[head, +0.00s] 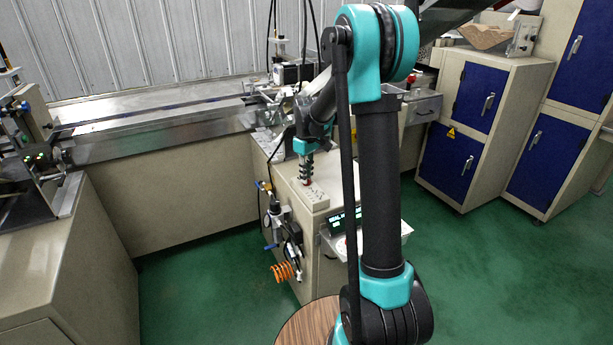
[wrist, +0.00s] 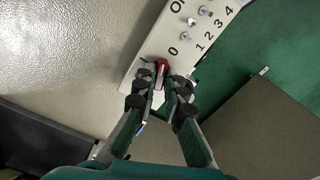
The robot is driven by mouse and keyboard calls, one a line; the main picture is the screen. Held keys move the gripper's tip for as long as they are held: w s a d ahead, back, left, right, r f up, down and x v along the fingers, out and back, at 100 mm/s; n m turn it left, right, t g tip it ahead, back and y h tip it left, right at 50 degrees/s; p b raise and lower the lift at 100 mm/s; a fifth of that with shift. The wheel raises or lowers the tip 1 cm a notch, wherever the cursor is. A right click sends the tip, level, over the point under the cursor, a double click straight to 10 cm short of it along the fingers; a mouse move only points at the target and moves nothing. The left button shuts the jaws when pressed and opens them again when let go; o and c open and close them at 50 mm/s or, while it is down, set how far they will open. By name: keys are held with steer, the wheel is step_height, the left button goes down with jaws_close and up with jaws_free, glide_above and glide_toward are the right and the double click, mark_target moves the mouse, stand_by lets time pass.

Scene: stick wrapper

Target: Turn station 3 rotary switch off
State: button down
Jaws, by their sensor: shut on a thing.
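A pale control panel (wrist: 150,55) runs across the top of the wrist view, with printed digits and several small metal switches. A red switch knob (wrist: 161,70) sits at its near end, below a printed 0. My gripper (wrist: 163,80) is at this knob, its fingertips close on either side and shut on it; the tips partly hide the knob. In the head view my gripper (head: 306,172) points down over the light top of the control box (head: 316,200). Station labels are not readable there.
Hoses, a gauge and an orange coil (head: 286,271) hang on the box's left side. A display (head: 345,218) juts from its front right. A long metal conveyor (head: 150,125) stands behind. Green floor (head: 215,295) is open in front; blue-door cabinets (head: 480,120) stand at right.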

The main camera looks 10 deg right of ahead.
steer(key=shift+m, duration=1.7)
steer(key=c, duration=1.6)
jaws_free()
step_height(320, 180, up, 12)
